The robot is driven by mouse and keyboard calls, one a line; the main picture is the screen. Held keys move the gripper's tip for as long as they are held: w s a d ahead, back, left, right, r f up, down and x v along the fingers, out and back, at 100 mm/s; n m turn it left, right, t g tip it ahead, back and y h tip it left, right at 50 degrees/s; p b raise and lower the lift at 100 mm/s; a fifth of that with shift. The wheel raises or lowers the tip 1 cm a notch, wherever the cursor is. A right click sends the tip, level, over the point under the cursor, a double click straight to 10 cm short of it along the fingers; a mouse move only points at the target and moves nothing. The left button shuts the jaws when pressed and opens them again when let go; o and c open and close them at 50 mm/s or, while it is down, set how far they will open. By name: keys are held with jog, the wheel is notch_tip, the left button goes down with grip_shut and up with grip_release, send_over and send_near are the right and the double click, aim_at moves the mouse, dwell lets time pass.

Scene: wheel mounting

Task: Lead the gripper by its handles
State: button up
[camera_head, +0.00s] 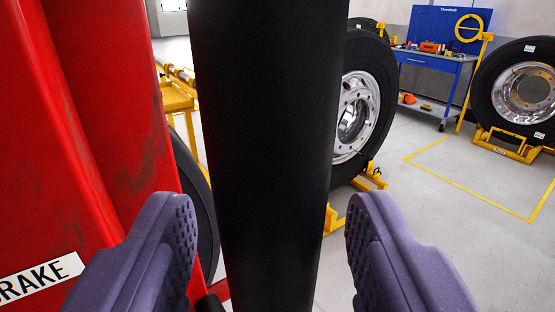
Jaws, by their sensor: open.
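My gripper (270,235) is open, with its two purple padded fingers low in the view, one left and one right. A thick black upright cylinder (265,150) runs from top to bottom through the middle of the view, in line with the gap between the fingers. A gap shows between it and each finger; I cannot tell how deep it sits relative to the fingertips. It hides what lies behind it. No handles can be made out for certain.
Behind the cylinder are a wheel (365,100) on a yellow stand and a blue workbench (432,62). Another wheel (522,85) stands at the right. The grey floor (440,220) at right is clear, with yellow lines.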

jog(key=shift+w, duration=0.85)
jog(key=shift+r, duration=0.1)
jog(key=shift+a, duration=0.1)
grip_shut()
dwell(0.6)
